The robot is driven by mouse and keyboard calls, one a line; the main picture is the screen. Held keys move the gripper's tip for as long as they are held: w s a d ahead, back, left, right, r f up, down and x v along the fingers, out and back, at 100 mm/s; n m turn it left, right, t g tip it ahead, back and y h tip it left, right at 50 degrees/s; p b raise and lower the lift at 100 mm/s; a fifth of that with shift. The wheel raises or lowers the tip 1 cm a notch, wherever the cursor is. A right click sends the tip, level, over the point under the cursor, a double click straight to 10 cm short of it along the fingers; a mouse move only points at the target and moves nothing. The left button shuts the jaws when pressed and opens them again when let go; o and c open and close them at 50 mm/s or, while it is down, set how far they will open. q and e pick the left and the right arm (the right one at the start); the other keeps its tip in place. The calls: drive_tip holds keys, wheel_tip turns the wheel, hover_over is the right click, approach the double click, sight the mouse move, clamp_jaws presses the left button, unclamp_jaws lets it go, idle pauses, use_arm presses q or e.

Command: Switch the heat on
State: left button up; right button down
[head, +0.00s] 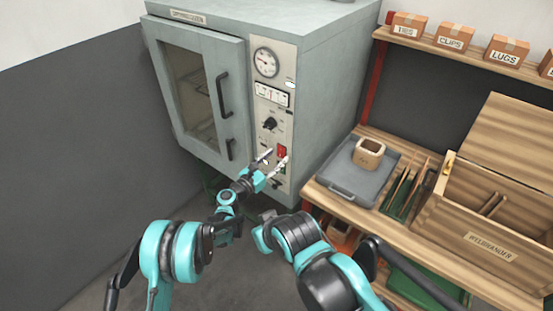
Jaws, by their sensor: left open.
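The grey oven (325,80) stands at the back, with its windowed door (197,95) shut. Its pale control panel (270,105) carries a round dial gauge (266,62), a small display with red marks (271,94), a black rotary knob (270,123) and a red switch (282,150) low down. My left gripper (275,158) is open at the lower panel, its fingertips just below and left of the red switch. I cannot tell whether they touch it. The fingers partly hide the panel's lower end. My right arm shows at the bottom, but its gripper is not visible.
Small cardboard boxes (454,36) line the shelf above. Floor left of the oven is clear.

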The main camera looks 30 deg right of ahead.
use_arm(q)
drive_tip(key=shift+w+d, duration=0.2)
drive_tip(key=shift+d, duration=0.25)
clamp_jaws()
drive_tip(key=shift+f+b, duration=0.2)
drive_tip(key=shift+b, duration=0.35)
drive_tip(key=h+b, duration=0.2)
drive_tip(key=b, duration=0.1)
drive_tip(key=shift+d+f+t, duration=0.1)
drive_tip(key=shift+f+t, duration=0.25)
drive_tip(key=shift+t, duration=0.05)
drive_tip(key=shift+r+h+b, duration=0.15)
drive_tip(key=shift+h+b, duration=0.25)
drive_tip(key=shift+b, duration=0.25)
